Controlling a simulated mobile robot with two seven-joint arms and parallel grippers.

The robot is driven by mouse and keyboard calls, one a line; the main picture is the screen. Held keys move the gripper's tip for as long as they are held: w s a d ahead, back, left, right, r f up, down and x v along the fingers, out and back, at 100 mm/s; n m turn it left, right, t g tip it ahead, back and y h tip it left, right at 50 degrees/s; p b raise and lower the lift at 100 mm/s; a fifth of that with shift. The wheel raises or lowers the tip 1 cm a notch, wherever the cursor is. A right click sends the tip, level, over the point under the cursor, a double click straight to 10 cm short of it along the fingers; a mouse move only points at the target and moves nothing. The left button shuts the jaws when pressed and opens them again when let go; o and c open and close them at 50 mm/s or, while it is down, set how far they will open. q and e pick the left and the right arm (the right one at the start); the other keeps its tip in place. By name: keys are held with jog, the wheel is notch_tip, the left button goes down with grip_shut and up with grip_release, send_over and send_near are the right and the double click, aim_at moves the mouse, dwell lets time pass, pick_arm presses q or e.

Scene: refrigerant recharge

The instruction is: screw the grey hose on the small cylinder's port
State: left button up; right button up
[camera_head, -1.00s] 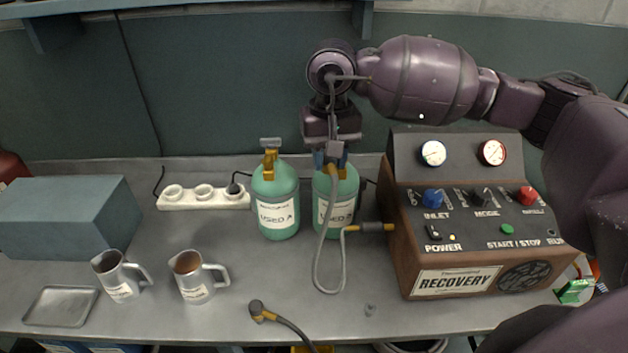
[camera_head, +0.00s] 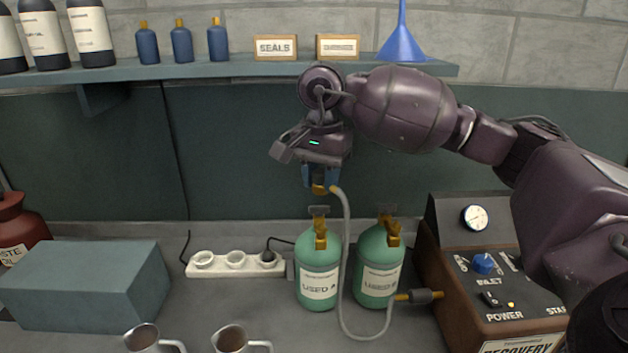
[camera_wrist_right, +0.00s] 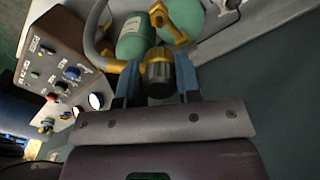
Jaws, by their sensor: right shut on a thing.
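Two green cylinders of similar size stand side by side on the bench: a left one marked USED A (camera_head: 318,275) and a right one (camera_head: 379,270) with a hard-to-read label. Each has a yellow valve on top; I cannot tell which is the small one. My right gripper (camera_head: 320,182) is above the left cylinder, apart from it, shut on the end fitting of the grey hose (camera_head: 345,270). In the right wrist view the dark ribbed and yellow hose fitting (camera_wrist_right: 158,72) sits between the fingers. The hose hangs in a loop before the cylinders. My left gripper is not in view.
The recovery machine (camera_head: 490,300) stands at right, with a yellow and dark fitting (camera_head: 420,296) at its left side. A white power strip (camera_head: 235,265) and grey-blue box (camera_head: 85,285) are at left. Metal jugs (camera_head: 230,340) stand in front. A shelf (camera_head: 250,72) runs above.

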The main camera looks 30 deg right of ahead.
jog(key=shift+s+d, duration=0.15)
jog(key=shift+d, duration=0.05)
jog(key=shift+f, duration=0.25)
jog(key=shift+a+f+b, duration=0.15)
jog(key=shift+f+b, duration=0.2)
jog(key=shift+f, duration=1)
jog(key=shift+f+b, duration=0.85)
jog(key=shift+f, duration=0.8)
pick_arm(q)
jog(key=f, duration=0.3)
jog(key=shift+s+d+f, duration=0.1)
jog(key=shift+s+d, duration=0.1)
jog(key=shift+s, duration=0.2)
pick_arm(e)
jog(key=shift+r, duration=0.1)
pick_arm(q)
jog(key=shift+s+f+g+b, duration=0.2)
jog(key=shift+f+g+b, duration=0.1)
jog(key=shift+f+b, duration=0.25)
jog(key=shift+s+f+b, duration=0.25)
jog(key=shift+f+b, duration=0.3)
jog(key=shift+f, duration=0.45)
pick_arm(e)
jog(key=shift+f, duration=1.05)
